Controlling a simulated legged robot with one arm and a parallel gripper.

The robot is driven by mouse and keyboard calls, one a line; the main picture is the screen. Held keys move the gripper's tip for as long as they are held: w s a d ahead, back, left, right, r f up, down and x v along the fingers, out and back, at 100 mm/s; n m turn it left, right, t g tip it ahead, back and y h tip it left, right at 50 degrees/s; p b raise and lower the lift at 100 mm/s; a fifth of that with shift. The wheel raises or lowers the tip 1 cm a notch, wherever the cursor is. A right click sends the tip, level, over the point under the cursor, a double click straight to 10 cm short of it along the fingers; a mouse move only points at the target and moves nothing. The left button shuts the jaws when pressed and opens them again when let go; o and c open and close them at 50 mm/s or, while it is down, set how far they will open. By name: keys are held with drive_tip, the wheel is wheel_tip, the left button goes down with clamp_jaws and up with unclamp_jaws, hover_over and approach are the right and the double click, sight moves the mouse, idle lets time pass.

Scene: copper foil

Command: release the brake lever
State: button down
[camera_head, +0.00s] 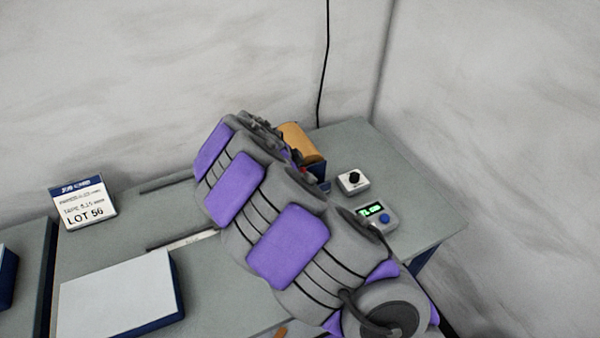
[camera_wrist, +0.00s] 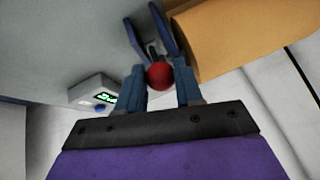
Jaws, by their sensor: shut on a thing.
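In the wrist view, the brake lever's red round knob (camera_wrist: 159,76) sits between the two blue fingers of my gripper (camera_wrist: 161,84), which is shut on it. A short dark stem (camera_wrist: 153,53) runs from the knob toward blue bracket plates (camera_wrist: 167,32). The copper foil roll (camera_wrist: 238,36) is just right of the bracket. In the head view, the copper roll (camera_head: 302,142) shows behind my arm, above a blue stand (camera_head: 318,170). My arm hides the gripper and most of the lever there.
A box with a green display (camera_head: 376,216) and a small white box with a black knob (camera_head: 353,181) stand right of my arm. A LOT 56 sign (camera_head: 83,206) and a white-topped blue block (camera_head: 118,296) are at left. The bench's right side (camera_head: 408,180) is clear.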

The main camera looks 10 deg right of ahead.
drive_tip(key=shift+f, duration=0.1)
idle(0.3)
drive_tip(key=c, duration=0.8)
unclamp_jaws()
drive_tip(key=shift+a, duration=0.2)
drive_tip(key=shift+o, duration=0.2)
drive_tip(key=p+v, duration=0.3)
drive_tip(key=v, duration=1.4)
drive_tip(key=shift+r, duration=0.2)
